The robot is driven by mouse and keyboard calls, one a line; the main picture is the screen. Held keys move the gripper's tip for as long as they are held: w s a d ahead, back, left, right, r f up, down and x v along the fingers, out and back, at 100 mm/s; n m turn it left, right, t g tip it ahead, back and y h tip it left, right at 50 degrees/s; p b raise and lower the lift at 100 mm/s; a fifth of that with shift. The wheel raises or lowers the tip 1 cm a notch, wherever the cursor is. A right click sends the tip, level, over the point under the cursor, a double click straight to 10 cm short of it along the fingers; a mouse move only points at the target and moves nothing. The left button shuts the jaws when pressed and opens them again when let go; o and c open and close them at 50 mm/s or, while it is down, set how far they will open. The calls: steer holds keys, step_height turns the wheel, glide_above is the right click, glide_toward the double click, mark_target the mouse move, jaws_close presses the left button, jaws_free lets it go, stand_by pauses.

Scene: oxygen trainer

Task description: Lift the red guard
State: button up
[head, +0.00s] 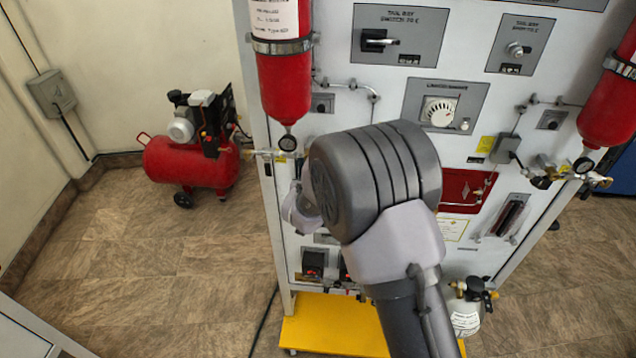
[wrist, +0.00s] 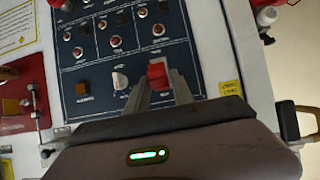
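The red guard (wrist: 157,73) is a small red cover on a dark blue control panel (wrist: 88,93) in the wrist view. It is closed down against the panel, as far as I can see. My gripper (wrist: 158,82) reaches toward the panel from below, with its two grey fingers apart, one on each side of the guard. I see no clear contact between fingers and guard. In the head view my arm hides my gripper's fingers, and I cannot make out the guard there.
A white knob (wrist: 120,80) sits just left of the guard, with several small switches above. A red fitting (wrist: 20,100) is at the left. In the head view, red cylinders (head: 284,75) hang on the cabinet, and a red compressor (head: 190,160) stands on the floor at left.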

steer(key=shift+o, duration=0.4)
steer(key=p+v, duration=0.1)
steer(key=v, duration=1.6)
steer(key=shift+s, duration=0.2)
